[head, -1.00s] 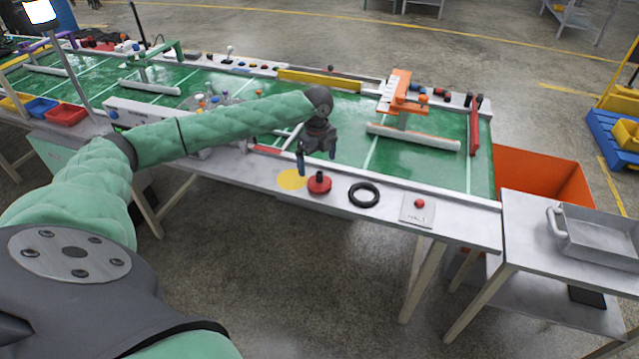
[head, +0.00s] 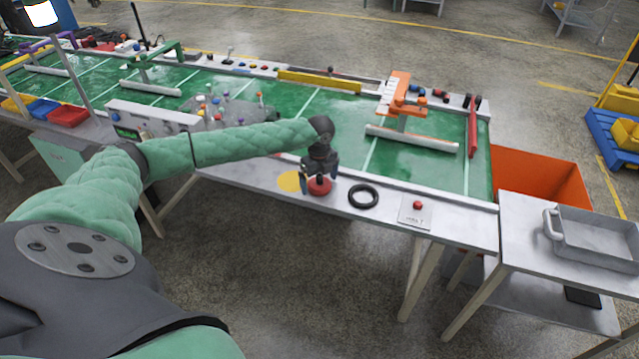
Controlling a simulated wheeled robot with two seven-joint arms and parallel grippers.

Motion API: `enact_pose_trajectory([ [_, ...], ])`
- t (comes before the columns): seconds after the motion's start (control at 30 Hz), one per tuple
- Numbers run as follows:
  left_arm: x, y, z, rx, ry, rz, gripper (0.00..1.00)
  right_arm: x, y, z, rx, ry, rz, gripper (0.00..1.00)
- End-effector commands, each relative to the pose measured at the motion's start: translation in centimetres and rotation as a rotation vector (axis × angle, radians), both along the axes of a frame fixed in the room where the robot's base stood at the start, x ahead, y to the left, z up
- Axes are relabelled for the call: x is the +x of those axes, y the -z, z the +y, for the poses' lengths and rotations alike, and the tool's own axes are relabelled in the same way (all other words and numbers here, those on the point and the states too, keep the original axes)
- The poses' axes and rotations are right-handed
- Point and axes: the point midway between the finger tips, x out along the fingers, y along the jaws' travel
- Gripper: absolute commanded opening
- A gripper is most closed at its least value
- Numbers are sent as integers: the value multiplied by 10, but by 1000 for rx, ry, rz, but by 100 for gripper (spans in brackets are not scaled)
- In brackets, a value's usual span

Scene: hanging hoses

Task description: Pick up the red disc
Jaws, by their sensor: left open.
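The red disc (head: 320,187) lies on the grey front ledge of the long table, just right of a flat yellow circle (head: 289,181). My left gripper (head: 319,181) points down at the disc, with its two dark fingers apart on the left and right of the disc's middle. The gripper covers the top centre of the disc. Whether the fingers touch the disc cannot be told. My right gripper is not in view.
A black ring (head: 363,196) lies on the ledge right of the disc. Farther right is a plate with a red button (head: 417,205). An orange bin (head: 541,178) and a side table with a grey metal tray (head: 598,240) stand at the right. The green table surface (head: 340,120) lies behind.

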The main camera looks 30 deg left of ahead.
Motion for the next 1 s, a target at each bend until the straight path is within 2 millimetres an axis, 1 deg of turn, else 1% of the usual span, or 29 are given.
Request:
enact_pose_trajectory([
  [0.13,0,4,0,0,1,0,97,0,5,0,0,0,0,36],
  [0.3,0,4,0,0,0,0,97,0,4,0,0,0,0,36],
  [0.33,0,4,0,0,1,0,93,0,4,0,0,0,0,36],
  [0.37,0,4,0,0,0,0,87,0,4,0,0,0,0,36],
  [0.5,0,4,0,0,0,0,59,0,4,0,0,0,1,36],
  [0.57,0,4,0,0,0,0,48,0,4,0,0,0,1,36],
  [0.6,0,3,0,0,0,-1,46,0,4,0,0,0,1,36],
  [0.87,0,2,0,1,0,-1,46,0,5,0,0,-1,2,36],
  [0.97,1,-3,0,0,0,-2,46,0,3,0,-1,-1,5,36],
  [1.0,1,-6,0,1,0,-3,46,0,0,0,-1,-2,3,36],
])
